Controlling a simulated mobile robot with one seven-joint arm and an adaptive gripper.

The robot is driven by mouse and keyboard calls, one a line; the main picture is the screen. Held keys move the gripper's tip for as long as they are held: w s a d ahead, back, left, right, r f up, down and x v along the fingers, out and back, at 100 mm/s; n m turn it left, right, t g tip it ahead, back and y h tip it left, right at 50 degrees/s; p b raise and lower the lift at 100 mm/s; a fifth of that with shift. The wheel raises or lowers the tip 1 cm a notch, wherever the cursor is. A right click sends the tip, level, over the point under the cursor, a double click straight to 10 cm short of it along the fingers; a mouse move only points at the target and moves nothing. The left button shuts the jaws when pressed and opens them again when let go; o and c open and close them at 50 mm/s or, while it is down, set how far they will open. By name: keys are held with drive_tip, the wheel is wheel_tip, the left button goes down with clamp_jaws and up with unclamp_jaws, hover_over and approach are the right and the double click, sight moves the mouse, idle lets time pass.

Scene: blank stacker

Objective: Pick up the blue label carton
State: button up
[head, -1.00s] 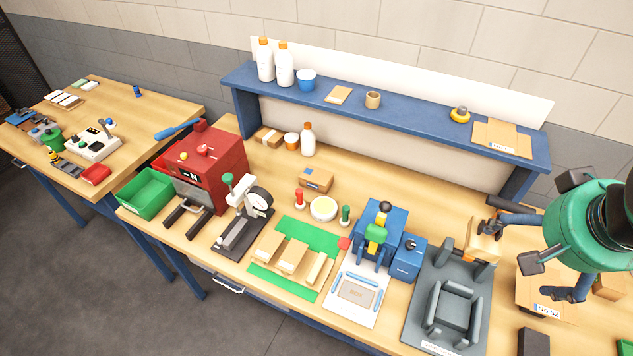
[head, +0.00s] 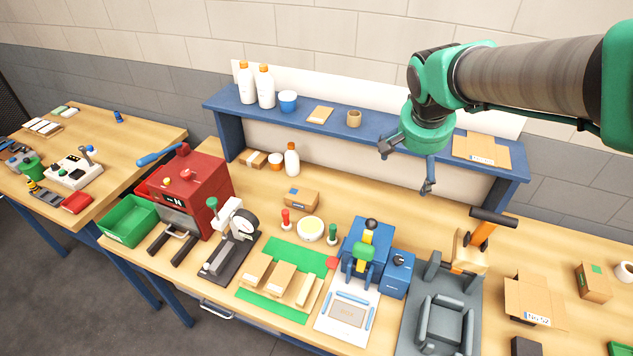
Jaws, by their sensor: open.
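A small brown carton (head: 303,200) with a blue label patch on top sits on the bench at the back middle, in front of the shelf. My gripper (head: 408,168) is open and empty, with its fingers spread. In the picture it is to the right of the carton and above it, in front of the blue shelf's right half. It is apart from the carton.
A blue press (head: 366,248) and a grey fixture (head: 440,320) are nearer the front. An open carton (head: 532,302) is at right.

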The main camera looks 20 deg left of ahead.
drive_tip(key=w+a+f, duration=0.4)
drive_tip(key=a, duration=0.4)
approach(302, 194)
drive_tip(key=v, duration=0.4)
drive_tip(key=shift+w+f, duration=0.15)
drive_tip(key=shift+w, duration=0.05)
drive_tip(key=shift+b+x, duration=0.35)
drive_tip(key=shift+x, duration=3.95)
drive_tip(key=shift+f, duration=0.1)
drive_tip(key=shift+b+x, duration=0.35)
drive_tip(key=shift+x, duration=2.15)
